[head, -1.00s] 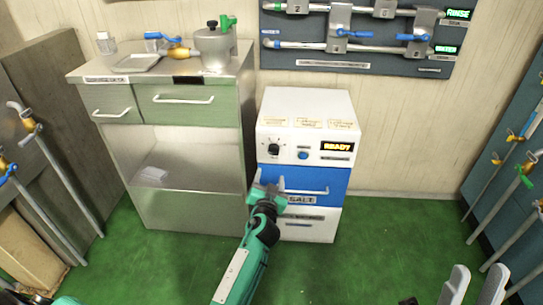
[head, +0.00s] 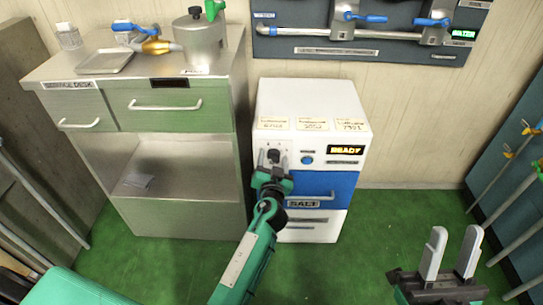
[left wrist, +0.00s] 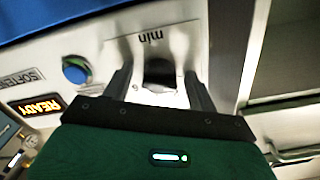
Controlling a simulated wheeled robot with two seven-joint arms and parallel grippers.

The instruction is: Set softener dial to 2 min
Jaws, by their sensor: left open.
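The softener dial (head: 276,155) is a dark knob on the white front panel of the softener cabinet (head: 310,105). My left gripper (head: 272,157) is at that panel, open, with one finger on each side of the dial. In the left wrist view the dial (left wrist: 160,74) sits between the two spread fingers, under an upside-down "min" label. A gap seems to show at each side; contact is unclear. The dial's setting cannot be read. My right gripper (head: 456,238) is open and empty at the lower right, far from the cabinet.
A blue button (head: 307,160) and a lit READY display (head: 346,150) are right of the dial. A blue SALT drawer (head: 325,190) is below. A steel service desk (head: 60,66) with a pot (head: 196,42) stands at left. Green floor is clear in front.

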